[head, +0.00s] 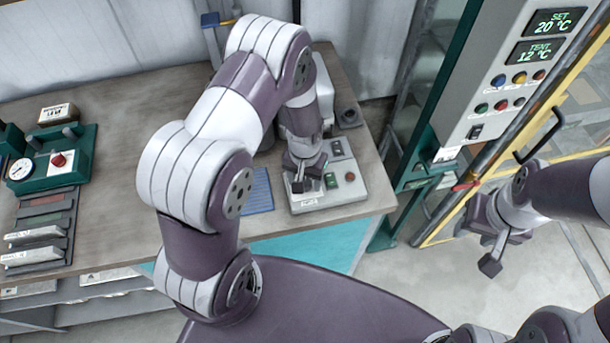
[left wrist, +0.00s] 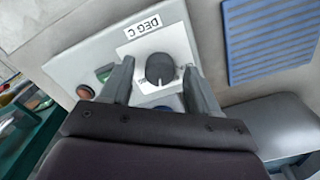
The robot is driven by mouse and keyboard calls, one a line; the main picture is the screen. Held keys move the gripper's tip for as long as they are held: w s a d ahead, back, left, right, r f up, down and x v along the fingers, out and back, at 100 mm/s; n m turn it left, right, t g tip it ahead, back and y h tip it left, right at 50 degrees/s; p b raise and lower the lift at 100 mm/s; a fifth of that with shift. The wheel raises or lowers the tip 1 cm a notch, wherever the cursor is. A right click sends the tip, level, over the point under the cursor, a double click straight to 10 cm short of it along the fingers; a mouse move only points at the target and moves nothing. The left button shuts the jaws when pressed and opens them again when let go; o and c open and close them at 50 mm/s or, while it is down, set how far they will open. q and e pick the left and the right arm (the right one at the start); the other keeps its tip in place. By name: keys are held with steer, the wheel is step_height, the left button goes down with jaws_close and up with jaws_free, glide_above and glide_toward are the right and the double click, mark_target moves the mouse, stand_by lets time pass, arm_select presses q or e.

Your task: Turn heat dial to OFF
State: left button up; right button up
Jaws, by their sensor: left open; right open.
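The heat dial (left wrist: 160,69) is a dark round knob with a white pointer mark, on a white plate labelled DEG C. The plate is on a grey control box (head: 331,198) at the bench's front right corner. My left gripper (head: 302,182) is open above this box and hides the dial in the head view. In the left wrist view its two fingers stand either side of the dial; I cannot tell whether they touch it. The pointer points toward the gripper's palm; its scale is too small to read. My right gripper (head: 488,252) is open and empty over the floor at right.
The box also carries a green button (left wrist: 104,73) and a red button (left wrist: 85,92). A blue ribbed pad (head: 258,191) lies beside it. A green gauge unit (head: 72,158) stands at left. A wall panel (head: 510,75) reads SET 20 °C above 12 °C.

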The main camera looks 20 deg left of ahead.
arm_select(q)
steer(key=shift+f, duration=0.1)
steer(key=c, duration=1)
steer(key=shift+c, duration=0.2)
